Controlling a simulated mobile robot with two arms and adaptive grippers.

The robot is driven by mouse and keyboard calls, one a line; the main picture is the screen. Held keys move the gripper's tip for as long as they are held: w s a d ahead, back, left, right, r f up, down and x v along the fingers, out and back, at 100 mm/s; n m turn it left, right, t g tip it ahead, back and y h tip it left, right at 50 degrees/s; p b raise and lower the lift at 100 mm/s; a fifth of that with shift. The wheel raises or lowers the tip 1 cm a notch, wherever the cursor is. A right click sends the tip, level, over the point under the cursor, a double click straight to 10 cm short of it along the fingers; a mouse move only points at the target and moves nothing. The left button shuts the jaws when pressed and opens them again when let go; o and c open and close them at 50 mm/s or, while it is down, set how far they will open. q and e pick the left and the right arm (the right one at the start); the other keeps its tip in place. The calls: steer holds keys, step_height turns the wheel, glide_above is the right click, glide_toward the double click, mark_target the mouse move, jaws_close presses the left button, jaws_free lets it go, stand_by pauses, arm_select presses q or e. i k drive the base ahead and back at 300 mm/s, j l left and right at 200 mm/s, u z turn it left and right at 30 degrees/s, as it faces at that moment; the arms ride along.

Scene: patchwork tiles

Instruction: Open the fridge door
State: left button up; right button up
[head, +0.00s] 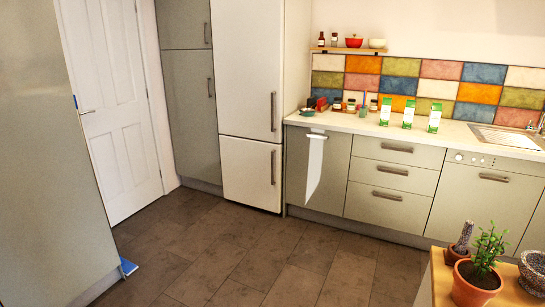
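The fridge is a tall white unit in the middle of the head view, against the back wall. Its large upper door (235,70) and smaller lower door (245,172) both look closed. Each has a vertical grey handle near its right edge: the upper handle (273,111) and the lower handle (273,168). The top of the fridge is cut off by the frame. Neither of my grippers is in view.
Dark tiled floor (235,245) lies clear before the fridge. A tall grey-green panel (45,170) fills the left side. A wooden table with a potted plant (480,270) stands at lower right. A white towel (315,165) hangs on a counter cabinet right of the fridge.

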mark_target(248, 36)
steer(key=i+u, duration=0.3)
steer(key=i, duration=1.95)
